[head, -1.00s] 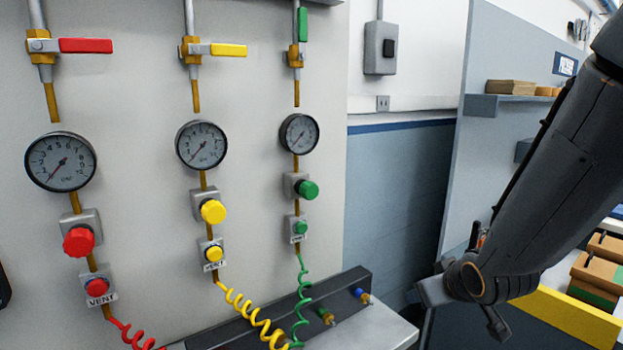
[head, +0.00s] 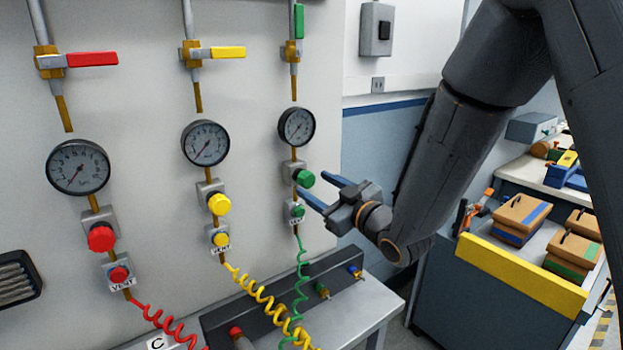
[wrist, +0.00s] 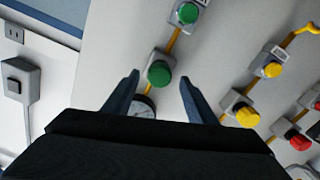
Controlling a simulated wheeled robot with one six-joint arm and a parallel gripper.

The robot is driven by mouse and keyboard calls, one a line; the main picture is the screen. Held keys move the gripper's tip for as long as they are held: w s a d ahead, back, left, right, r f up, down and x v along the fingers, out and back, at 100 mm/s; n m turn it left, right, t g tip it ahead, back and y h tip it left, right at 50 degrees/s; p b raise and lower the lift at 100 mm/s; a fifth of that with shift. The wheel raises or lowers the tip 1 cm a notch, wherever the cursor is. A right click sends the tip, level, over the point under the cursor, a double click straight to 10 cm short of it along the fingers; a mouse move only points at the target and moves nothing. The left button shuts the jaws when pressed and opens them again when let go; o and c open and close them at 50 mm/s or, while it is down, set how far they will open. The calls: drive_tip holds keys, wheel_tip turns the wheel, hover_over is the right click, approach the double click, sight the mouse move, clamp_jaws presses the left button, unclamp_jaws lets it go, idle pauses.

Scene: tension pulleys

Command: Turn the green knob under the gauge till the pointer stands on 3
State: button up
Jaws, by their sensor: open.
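The green knob (head: 305,179) sits on a grey block under the right-hand gauge (head: 297,126). The gauge's thin pointer slants toward the lower left; its numbers are too small to read. My gripper (head: 322,190) is open and empty, with its blue fingers reaching toward the green knob from the right. In the wrist view the green knob (wrist: 159,73) shows between the two fingertips, apart from both as far as I can tell. There the gauge (wrist: 145,106) is partly hidden behind my gripper. A smaller green vent button (head: 298,212) is just below the knob.
A yellow knob (head: 219,204) and a red knob (head: 101,237) sit to the left under their own gauges. The green lever (head: 299,21) lies along its pipe. Coiled green hose (head: 302,270) hangs below, above a dark manifold (head: 340,277). A bench with boxes (head: 524,214) is at right.

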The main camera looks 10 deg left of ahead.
sight(306, 180)
drive_tip(key=shift+p+x, duration=0.4)
drive_tip(key=shift+x, duration=1)
drive_tip(key=c, duration=1.1)
